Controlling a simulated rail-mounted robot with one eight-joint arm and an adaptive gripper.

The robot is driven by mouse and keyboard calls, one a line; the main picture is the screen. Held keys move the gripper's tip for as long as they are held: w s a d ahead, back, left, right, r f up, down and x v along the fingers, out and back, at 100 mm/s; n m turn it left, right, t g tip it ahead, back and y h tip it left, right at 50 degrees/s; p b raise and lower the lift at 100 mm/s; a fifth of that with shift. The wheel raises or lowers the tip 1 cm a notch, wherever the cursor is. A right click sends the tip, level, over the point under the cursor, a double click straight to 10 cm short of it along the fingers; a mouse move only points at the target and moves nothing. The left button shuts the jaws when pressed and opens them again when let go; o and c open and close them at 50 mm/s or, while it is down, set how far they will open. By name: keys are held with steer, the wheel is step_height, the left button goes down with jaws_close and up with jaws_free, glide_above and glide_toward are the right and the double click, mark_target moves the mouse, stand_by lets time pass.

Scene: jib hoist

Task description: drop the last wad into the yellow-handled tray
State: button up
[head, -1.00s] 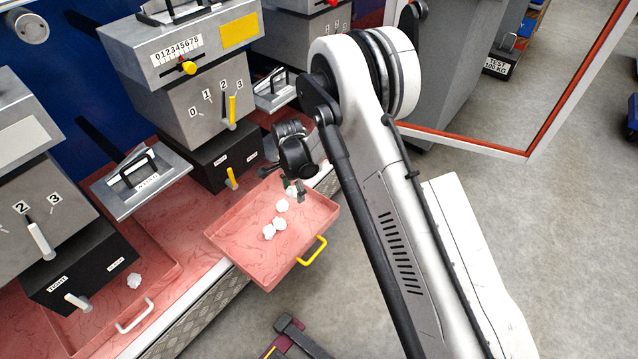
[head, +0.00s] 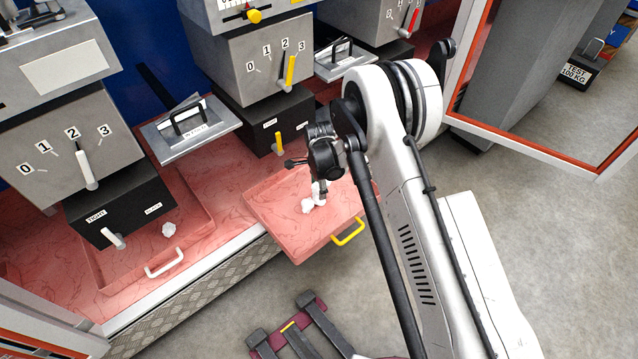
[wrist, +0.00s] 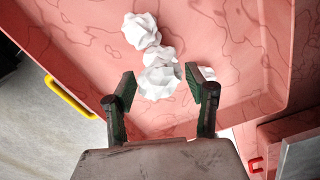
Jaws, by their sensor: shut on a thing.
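The yellow-handled tray (head: 275,222) is a shallow red marbled tray in the head view. It fills most of the wrist view (wrist: 230,40), with its yellow handle (wrist: 70,98) at left. My gripper (head: 320,188) is low over this tray, and its fingers (wrist: 161,82) are on either side of a white crumpled wad (wrist: 158,84), shut on it. More white wads lie against or close beyond it, one nearer the far side (wrist: 141,30). In the head view the wads (head: 308,207) overlap and my gripper partly hides them. Another wad (head: 169,229) lies in the white-handled tray (head: 190,248) at left.
Grey lever-topped machines (head: 262,70) stand behind the trays. A flat plate with a black handle (head: 190,130) is between them. A red-edged door frame (head: 540,150) is at right. A dark red and black object (head: 298,335) lies on the floor in front.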

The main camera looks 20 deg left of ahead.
steer(key=shift+f, duration=0.85)
steer(key=o, duration=0.9)
steer(key=shift+o, duration=0.2)
step_height(320, 180, up, 12)
steer(key=shift+r, duration=0.1)
